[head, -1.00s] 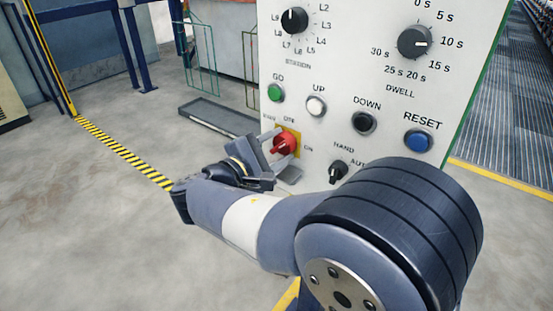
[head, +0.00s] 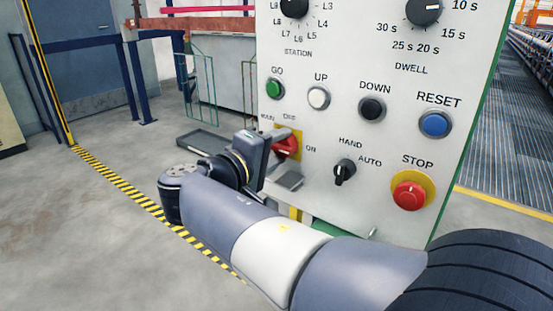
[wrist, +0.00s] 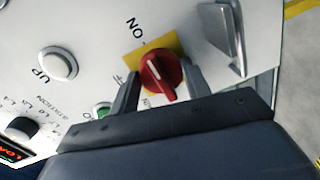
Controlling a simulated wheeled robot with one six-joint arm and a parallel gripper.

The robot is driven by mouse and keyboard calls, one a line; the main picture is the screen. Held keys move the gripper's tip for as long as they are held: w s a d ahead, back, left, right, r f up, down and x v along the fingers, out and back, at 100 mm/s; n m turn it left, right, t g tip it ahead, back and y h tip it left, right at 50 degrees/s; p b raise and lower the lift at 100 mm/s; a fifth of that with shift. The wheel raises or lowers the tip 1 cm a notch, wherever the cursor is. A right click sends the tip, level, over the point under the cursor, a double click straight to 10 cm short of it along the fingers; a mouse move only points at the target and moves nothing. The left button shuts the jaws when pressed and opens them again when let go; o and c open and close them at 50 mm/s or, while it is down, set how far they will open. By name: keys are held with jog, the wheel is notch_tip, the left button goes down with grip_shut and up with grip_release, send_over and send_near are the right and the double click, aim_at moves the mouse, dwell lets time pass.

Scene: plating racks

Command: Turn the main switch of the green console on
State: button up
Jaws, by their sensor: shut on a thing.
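The console (head: 330,205) has a pale front panel with green edges. Its main switch (head: 288,147) is a red rotary knob on a yellow plate, with MAIN and OFF printed above it and ON to its right. The switch also shows in the wrist view (wrist: 160,77), its pale line running from upper left to lower right, roughly along the ON direction. I cannot tell which end points. My gripper (head: 276,146) reaches it from the left and is shut on the knob. In the wrist view one finger stands on each side of it.
Near the switch are the black HAND/AUTO knob (head: 344,172), the red STOP button (head: 409,195) and the UP button (head: 318,98). A small grey metal piece (head: 289,180) sits just below the switch. Open floor with a striped line (head: 125,185) lies left.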

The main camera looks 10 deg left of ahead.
jog(key=shift+m, duration=0.3)
dwell(0.4)
jog(key=o, duration=1)
jog(key=p+v, duration=0.1)
jog(key=v, duration=0.9)
jog(key=shift+s+a+p, duration=0.1)
jog(key=shift+s+p, duration=0.25)
jog(key=shift+s, duration=0.05)
jog(key=b+x, duration=0.2)
jog(key=x, duration=0.9)
jog(key=shift+a+r, duration=0.1)
